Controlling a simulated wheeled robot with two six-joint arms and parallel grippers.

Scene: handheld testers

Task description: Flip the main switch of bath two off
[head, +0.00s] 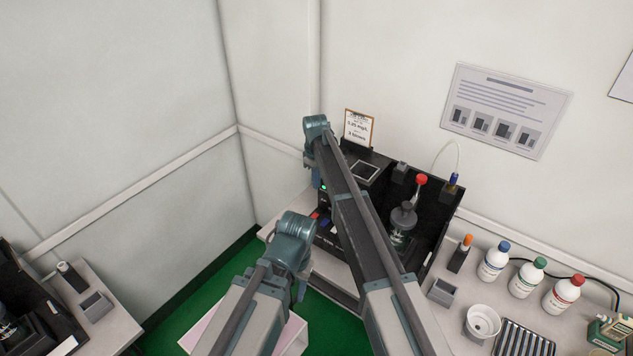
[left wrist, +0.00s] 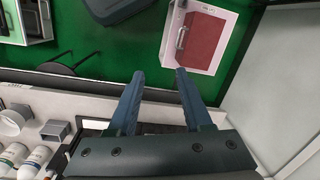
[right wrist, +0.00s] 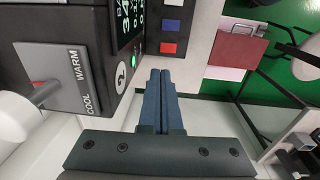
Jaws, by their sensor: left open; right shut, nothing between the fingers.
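A black bath unit (head: 440,208) stands on the bench in the head view; no bath number is readable. I cannot tell which control is the main switch. My right gripper (right wrist: 160,75) is shut and empty, beside the unit's front near the round control. My left gripper (left wrist: 158,75) is open and empty, lower down, pointing toward the floor.
A blue block (right wrist: 171,26) and a red block (right wrist: 168,47) lie by the unit's front. Bottles (head: 527,277), a white cup (head: 482,322) and a grey holder (head: 442,291) stand to the right. Another bench (head: 110,325) is at left. A white box (left wrist: 222,30) stands on the green floor.

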